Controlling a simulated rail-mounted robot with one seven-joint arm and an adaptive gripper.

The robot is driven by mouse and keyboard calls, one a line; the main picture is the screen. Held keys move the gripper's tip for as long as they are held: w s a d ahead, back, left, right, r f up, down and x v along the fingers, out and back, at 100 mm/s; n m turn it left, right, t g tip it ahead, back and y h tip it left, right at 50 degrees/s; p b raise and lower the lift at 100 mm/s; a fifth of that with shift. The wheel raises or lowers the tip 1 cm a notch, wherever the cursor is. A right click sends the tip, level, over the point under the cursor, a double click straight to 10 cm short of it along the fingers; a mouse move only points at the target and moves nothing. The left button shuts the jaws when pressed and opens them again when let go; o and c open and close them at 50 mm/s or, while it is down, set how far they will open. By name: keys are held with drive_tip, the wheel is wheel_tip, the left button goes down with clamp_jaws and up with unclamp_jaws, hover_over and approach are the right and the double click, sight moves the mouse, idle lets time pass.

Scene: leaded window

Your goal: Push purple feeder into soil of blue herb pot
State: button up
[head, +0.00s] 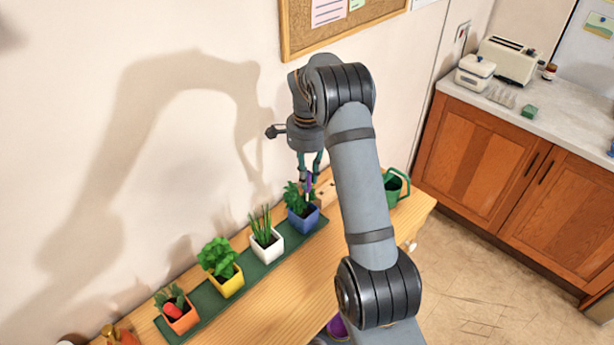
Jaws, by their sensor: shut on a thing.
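My gripper (309,176) points down above the back end of the row of pots and is shut on the purple feeder (309,187). Only a small part of the feeder shows between the fingers. The blue herb pot (303,222) stands upright directly below, at the far end of the green mat (260,266). Leafy green herbs (294,196) rise from it beside the feeder, on its left. The feeder's lower end is close to the pot's rim. I cannot tell whether it touches the soil.
A white pot (267,248), a yellow pot (229,284) and an orange pot (181,318) with a red object in it share the mat. A wooden block (326,192) and a green watering can (394,188) stand behind and right of the blue pot. The wall is close on the left.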

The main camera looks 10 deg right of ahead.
drive_tip(key=shift+f+b, duration=2.4)
drive_tip(key=shift+f, duration=0.4)
drive_tip(key=shift+f+b, duration=2.4)
drive_tip(key=shift+b, duration=0.1)
drive_tip(key=o, duration=0.8)
drive_tip(key=shift+o, duration=0.6)
drive_tip(key=shift+r, duration=0.1)
wheel_tip(320, 180, up, 12)
